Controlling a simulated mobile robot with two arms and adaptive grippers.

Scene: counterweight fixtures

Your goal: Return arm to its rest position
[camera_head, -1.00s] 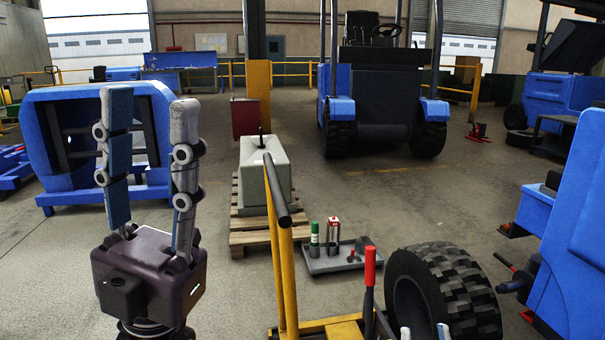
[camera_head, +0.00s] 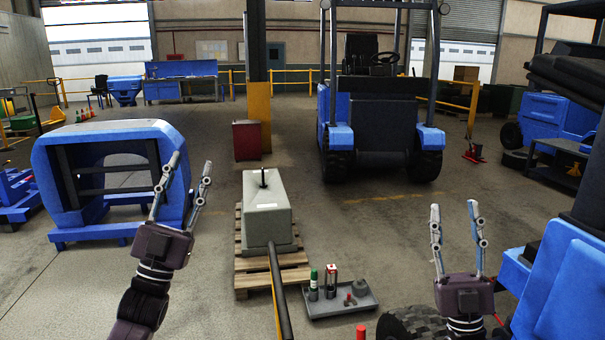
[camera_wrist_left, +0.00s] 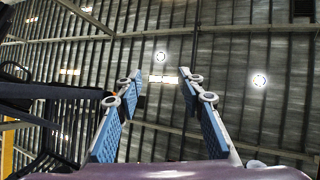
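My left gripper (camera_head: 186,180) points up in the head view, in front of the blue counterweight frame (camera_head: 105,150). Its two fingers stand apart with nothing between them. My right gripper (camera_head: 455,212) also points up at the right of the head view. Its fingers are apart and empty, above the partly hidden tyre (camera_head: 405,324). Neither gripper touches anything that I can see.
A grey counterweight block (camera_head: 268,222) stands on a wooden pallet (camera_head: 255,281) between my arms. A grey tray (camera_head: 345,303) with small items lies beside it. A yellow-and-black handle (camera_head: 281,295) rises in front. Blue machinery (camera_head: 570,280) is close on the right. A forklift (camera_head: 375,125) stands behind.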

